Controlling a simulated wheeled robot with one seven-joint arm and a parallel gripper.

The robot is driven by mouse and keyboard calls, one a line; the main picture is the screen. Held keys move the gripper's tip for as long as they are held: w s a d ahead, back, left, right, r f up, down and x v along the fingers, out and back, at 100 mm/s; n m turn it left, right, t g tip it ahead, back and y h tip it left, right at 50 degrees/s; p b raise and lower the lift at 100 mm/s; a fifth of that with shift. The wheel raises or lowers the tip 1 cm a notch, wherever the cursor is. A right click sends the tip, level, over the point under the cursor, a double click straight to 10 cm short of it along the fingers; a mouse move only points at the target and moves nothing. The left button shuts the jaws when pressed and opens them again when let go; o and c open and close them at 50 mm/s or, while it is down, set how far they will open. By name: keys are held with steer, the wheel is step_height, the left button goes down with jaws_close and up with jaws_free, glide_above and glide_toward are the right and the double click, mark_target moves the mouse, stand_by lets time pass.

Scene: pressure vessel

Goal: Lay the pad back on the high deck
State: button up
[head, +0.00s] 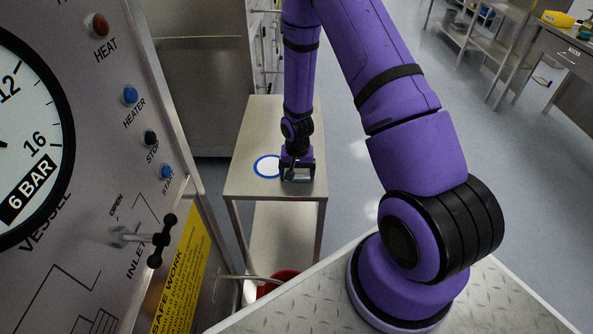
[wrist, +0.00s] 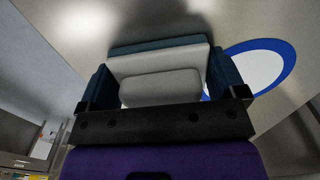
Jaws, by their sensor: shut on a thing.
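The pad (wrist: 160,88) is a pale grey-white block with a teal edge on its far side in the wrist view. My gripper (head: 297,170) is shut on it, with one finger on each side. In the head view the pad (head: 301,176) is small and partly hidden by my gripper. It is over the steel table top (head: 262,130), which I take to be the high deck, just right of a blue ring with a white middle (head: 267,166). The ring also shows right of my gripper in the wrist view (wrist: 288,58). I cannot tell whether the pad touches the top.
A lower shelf (head: 285,228) lies under the table top. The vessel's control panel (head: 95,200) with a black inlet handle (head: 162,240) stands at left. A red object (head: 285,279) is on the floor below. Most of the table top is bare.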

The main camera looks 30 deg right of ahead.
steer(key=o, duration=0.7)
steer(key=s+a+r+n+t, duration=0.1)
steer(key=s+a+r+n, duration=0.15)
steer(key=r, duration=1.55)
steer(key=s+a+r+n+t, duration=0.15)
steer(key=s+r, duration=0.25)
steer(key=r, duration=1.4)
steer(key=s+a+r+n+t, duration=0.1)
steer(key=s+r, duration=0.3)
steer(key=s, duration=0.2)
steer(key=s+a+r+n, duration=0.1)
steer(key=s+r, duration=0.3)
steer(key=s, duration=0.2)
steer(key=s+a+r+t, duration=0.1)
steer(key=s+r, duration=0.4)
steer(key=s, duration=0.1)
steer(key=shift+s+n+t, duration=0.1)
steer(key=shift+n+t, duration=0.25)
steer(key=shift+n, duration=0.05)
steer(key=shift+d, duration=0.1)
